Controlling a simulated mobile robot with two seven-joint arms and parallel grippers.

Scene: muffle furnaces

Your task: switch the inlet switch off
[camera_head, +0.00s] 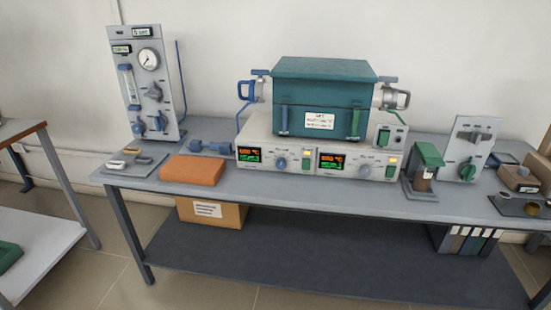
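Neither of my grippers is in view. Which control is the inlet switch cannot be told for certain, as the labels are too small to read. A grey gas panel (144,88) stands upright at the table's left end. It carries a round gauge (149,60), a flow tube, a grey knob (154,92) in the middle and blue knobs (159,123) low down. A smaller panel (471,139) with a dark upper knob and a green lower knob (467,169) stands at the right. Switch positions cannot be read.
A teal furnace (322,85) sits on a control unit (252,137) with lit displays mid-table. An orange block (192,170) lies front left. A green-topped device (429,157) stands before the right panel. The table's front strip (300,190) is clear. A cardboard box (212,212) sits below.

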